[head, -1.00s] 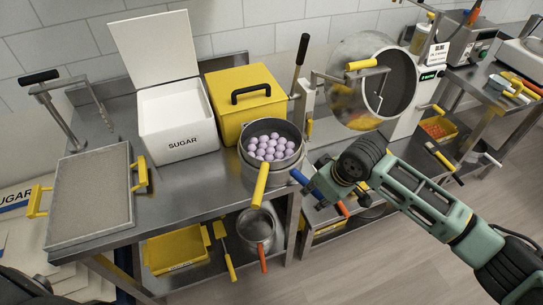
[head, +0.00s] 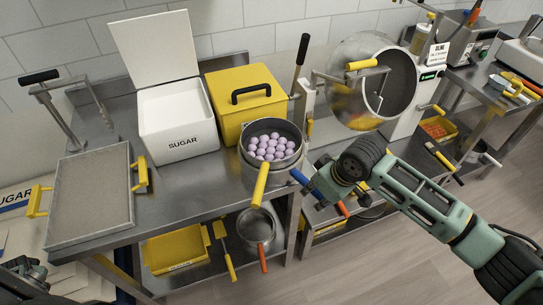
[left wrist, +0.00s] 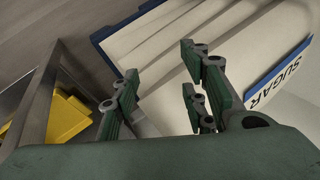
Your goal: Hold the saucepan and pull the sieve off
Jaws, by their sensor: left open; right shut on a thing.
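The sieve (head: 273,133), full of purple balls, sits in the top of the steel saucepan (head: 258,174) at the front edge of the steel table. A yellow handle (head: 260,186) sticks out to the front. A blue handle (head: 299,177) sticks out to the right, towards my right gripper (head: 322,183). My right gripper is shut on this handle, though the wrist hides much of the grip. My left gripper (left wrist: 165,95) is open and empty, well away from the pan. It shows only partly at the lower left in the head view.
A white sugar bin (head: 178,137), a yellow box (head: 235,118) and a round drum machine (head: 365,85) stand behind. A tray with yellow handles (head: 92,195) is on the left. A yellow bin (head: 175,250) and another pan (head: 257,226) are below. Sugar sacks (left wrist: 195,60) lie beyond the left gripper.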

